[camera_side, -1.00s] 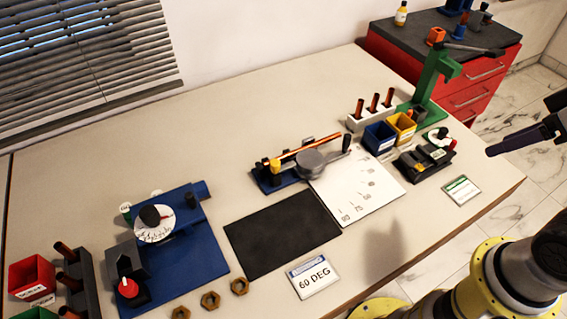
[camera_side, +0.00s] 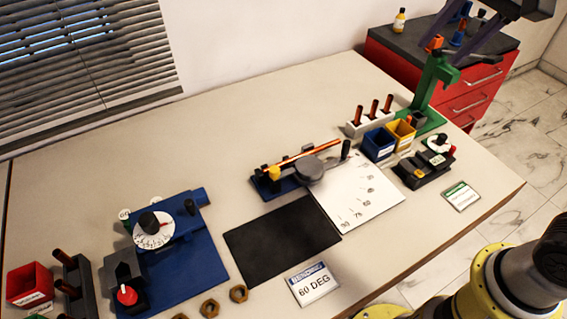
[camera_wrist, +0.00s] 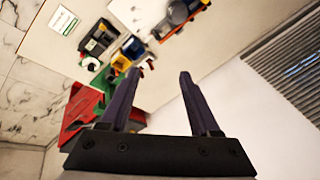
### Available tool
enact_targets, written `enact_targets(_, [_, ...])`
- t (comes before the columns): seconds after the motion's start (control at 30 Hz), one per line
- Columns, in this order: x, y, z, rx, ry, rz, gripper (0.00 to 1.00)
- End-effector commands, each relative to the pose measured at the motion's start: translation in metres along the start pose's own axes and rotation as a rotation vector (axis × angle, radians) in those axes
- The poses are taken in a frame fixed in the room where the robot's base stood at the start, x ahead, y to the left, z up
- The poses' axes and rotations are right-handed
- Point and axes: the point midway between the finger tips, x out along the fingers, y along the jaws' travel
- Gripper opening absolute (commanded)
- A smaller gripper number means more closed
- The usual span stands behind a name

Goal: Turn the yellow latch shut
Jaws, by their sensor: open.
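The yellow latch (camera_side: 274,172) is a small yellow piece at the left end of the blue bending fixture (camera_side: 270,190), beside an orange rod (camera_side: 322,147) and a grey round hub (camera_side: 310,170). Whether it is shut is too small to tell. In the wrist view the fixture shows only partly at the top (camera_wrist: 172,22), and I cannot make out the latch. My gripper (camera_wrist: 160,74) is open and empty, with dark purple fingers. In the side view it is at the top right, partly cut off, high over the red cabinet and far from the latch.
A green stand (camera_side: 432,88), a white rack with orange rods (camera_side: 368,122), and blue (camera_side: 378,143) and yellow (camera_side: 402,132) bins stand right of the fixture. A black mat (camera_side: 280,240) and white angle sheet (camera_side: 360,195) lie in front. The back of the table is clear.

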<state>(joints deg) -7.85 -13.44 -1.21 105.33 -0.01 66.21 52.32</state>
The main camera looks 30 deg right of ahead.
Motion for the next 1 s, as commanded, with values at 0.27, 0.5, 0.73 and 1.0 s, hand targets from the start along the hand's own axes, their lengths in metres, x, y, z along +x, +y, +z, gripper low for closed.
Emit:
enact_targets(0.27, [0.062,-0.102,-0.014,0.129,-0.097,0.083,0.63])
enact_targets(0.5, [0.147,-0.173,0.011,0.139,-0.165,0.178,0.63])
enact_targets(0.73, [0.228,-0.202,0.057,0.055,-0.218,0.266,0.63])
enact_targets(1.0, [0.263,-0.198,0.088,0.008,-0.246,0.322,0.63])
